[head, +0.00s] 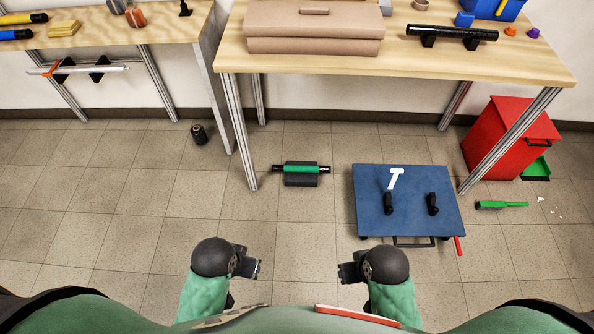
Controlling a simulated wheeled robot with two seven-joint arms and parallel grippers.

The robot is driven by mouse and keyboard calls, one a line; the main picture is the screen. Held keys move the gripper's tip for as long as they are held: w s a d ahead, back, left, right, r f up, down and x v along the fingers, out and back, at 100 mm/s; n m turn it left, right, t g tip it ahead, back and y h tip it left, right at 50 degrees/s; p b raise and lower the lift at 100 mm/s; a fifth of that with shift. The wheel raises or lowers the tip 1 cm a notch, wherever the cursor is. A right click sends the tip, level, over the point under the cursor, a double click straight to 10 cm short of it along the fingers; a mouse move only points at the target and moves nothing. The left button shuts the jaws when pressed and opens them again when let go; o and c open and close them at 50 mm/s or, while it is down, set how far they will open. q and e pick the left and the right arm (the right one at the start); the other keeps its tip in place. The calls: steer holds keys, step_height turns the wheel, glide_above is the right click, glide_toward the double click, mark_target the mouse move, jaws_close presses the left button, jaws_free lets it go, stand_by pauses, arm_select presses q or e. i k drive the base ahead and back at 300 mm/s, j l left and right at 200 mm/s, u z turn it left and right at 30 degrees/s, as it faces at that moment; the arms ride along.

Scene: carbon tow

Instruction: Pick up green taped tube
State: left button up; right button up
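The green taped tube (293,169) lies level on the floor in the head view, left of the blue platform. It is a black tube with green tape around its middle and bare black ends.
A blue platform (372,222) with black supports and a white T-shaped piece stands at right. A wooden table (480,66) spans behind the tube, its metal leg (240,135) close left. A red bin (500,140) and green brush (500,205) are farther right. Floor before the tube is clear.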

mark_target(299, 168)
steer(key=i+l+u, duration=0.3)
steer(key=l, duration=0.3)
steer(key=i+l+u, duration=0.3)
steer(key=l, duration=0.45)
steer(key=i+l+u, duration=0.15)
steer(key=l, duration=0.2)
